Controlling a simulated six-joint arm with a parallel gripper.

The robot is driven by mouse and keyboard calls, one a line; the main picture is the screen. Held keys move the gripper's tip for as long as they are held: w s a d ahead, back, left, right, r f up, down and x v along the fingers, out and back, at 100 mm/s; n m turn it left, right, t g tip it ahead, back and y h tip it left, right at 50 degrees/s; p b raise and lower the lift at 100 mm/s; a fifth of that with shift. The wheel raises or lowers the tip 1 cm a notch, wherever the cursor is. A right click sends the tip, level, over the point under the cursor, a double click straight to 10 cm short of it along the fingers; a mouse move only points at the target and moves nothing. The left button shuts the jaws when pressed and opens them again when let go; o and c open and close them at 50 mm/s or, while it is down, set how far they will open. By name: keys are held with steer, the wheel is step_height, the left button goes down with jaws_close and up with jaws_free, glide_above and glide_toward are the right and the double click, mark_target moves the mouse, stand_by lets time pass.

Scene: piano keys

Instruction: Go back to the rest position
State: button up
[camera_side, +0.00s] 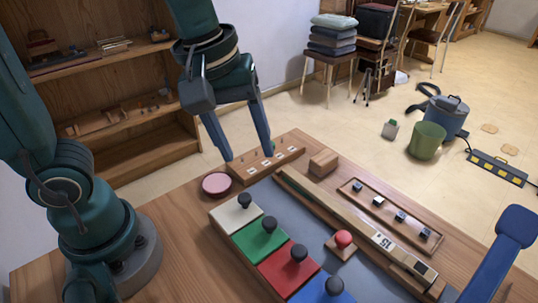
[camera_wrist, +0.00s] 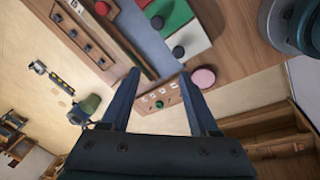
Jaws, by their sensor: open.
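My gripper (camera_side: 248,151) is open and empty, its two blue fingers apart and pointing down over the back left of the table. In the side view the fingertips overlap the slotted wooden strip (camera_side: 265,162); I cannot tell whether they touch it. The wrist view shows the open fingers (camera_wrist: 160,73) on either side of that strip, with nothing held. The piano keys are large blocks with black knobs: white (camera_side: 236,214), green (camera_side: 261,241), red (camera_side: 288,269) and blue (camera_side: 323,290). They lie in a row to the front of my gripper.
A pink disc (camera_side: 216,184) lies left of the strip. A small wooden block (camera_side: 323,163), a long wooden rail (camera_side: 335,218), a tray of small dark cubes (camera_side: 431,238) and a red button (camera_side: 343,238) occupy the table's right. A shelf (camera_side: 150,155) stands behind.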

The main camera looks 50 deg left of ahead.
steer(key=s+a+m+t, duration=0.2)
steer(key=s+a+m, duration=0.2)
steer(key=m, duration=0.5)
steer(key=shift+s+a+f+t+y, duration=0.3)
steer(key=shift+s+f+t, duration=0.15)
steer(key=shift+s, duration=0.55)
